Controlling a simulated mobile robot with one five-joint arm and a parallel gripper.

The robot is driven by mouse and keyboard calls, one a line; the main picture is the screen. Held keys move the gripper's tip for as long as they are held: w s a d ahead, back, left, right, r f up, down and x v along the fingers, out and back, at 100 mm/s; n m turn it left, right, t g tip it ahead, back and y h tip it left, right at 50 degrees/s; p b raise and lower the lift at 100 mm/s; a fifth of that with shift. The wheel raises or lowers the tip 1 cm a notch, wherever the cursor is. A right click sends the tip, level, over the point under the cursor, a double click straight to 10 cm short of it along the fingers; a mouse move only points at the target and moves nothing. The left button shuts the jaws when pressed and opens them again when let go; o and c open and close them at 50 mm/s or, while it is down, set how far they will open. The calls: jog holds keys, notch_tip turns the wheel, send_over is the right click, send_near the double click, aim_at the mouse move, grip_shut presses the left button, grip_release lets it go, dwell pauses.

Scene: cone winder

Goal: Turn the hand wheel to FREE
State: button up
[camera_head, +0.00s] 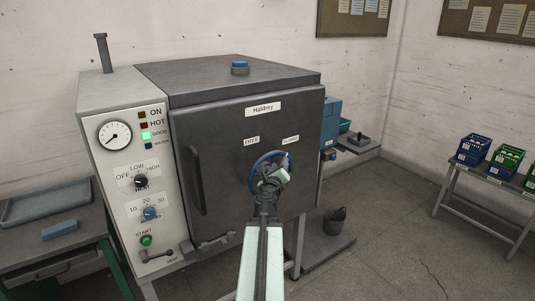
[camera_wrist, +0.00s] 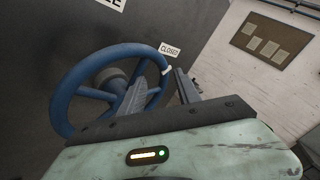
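The blue hand wheel (camera_head: 262,159) is on the dark front door of the machine, below a FREE label (camera_head: 252,141) at left and a CLOSED label (camera_head: 291,138) at right. In the wrist view the wheel (camera_wrist: 68,90) has a white pointer mark (camera_wrist: 167,70) on its rim near the CLOSED label (camera_wrist: 170,50). My gripper (camera_head: 275,177) is at the wheel's right side and covers part of it. In the wrist view my gripper (camera_wrist: 161,80) has its fingers apart, one inside the rim and one outside. I cannot tell whether they touch the rim.
The door has a long dark handle (camera_head: 197,180) left of the wheel. A control panel (camera_head: 122,178) with gauge and knobs stands further left. A side table with blue (camera_head: 474,148) and green crates is at far right.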

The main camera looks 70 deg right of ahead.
aim_at(282, 156)
jog(key=d, duration=0.2)
jog(key=w+d, duration=0.1)
jog(key=d, duration=0.5)
jog(key=shift+w, duration=0.4)
jog(key=shift+a, duration=0.1)
grip_shut()
jog(key=shift+a, duration=0.15)
dwell(0.8)
